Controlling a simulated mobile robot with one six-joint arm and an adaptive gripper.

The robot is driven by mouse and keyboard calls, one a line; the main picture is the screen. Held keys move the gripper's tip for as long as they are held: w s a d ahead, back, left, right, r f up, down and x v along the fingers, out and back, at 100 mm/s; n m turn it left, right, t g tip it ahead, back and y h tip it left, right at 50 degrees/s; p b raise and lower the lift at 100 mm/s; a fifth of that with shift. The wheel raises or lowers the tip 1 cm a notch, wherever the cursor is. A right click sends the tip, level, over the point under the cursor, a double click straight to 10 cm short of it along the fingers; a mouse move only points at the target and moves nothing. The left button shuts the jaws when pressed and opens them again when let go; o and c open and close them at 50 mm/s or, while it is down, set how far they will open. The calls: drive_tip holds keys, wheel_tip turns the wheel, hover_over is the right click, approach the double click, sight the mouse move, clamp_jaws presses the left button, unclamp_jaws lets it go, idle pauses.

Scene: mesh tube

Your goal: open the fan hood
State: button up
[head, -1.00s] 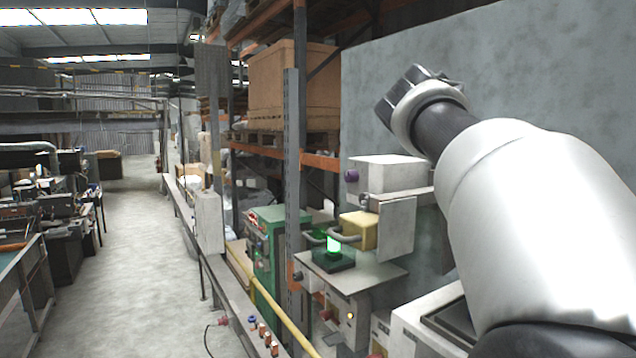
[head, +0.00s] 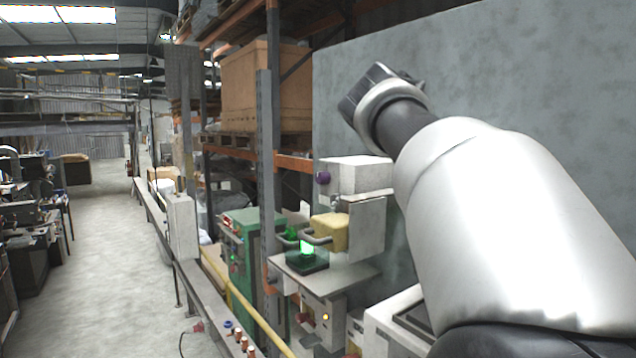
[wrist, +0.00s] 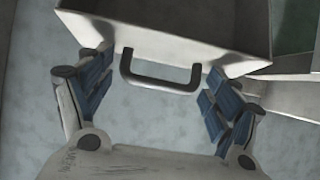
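A pale grey box-like hood (wrist: 160,38) with a flared rim fills the top of the wrist view. I take it to be the fan hood. A dark U-shaped handle (wrist: 158,85) hangs from its near edge. My gripper (wrist: 160,66) is open, its blue-padded fingers spread to the left and right of the handle. Nothing is held, and I see no clear contact. In the head view my raised arm covers the right side. The gripper's fingers and the hood cannot be made out there.
A machine with a white box (head: 352,176), a yellow block (head: 330,232) with a handle and a green light (head: 306,248) stands left of my arm. A grey wall (head: 470,90) is behind. A green cabinet (head: 243,250) and rack stand further left. The aisle floor (head: 105,270) is clear.

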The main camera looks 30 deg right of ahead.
drive_tip(key=v, duration=1.1)
drive_tip(key=shift+s, duration=0.2)
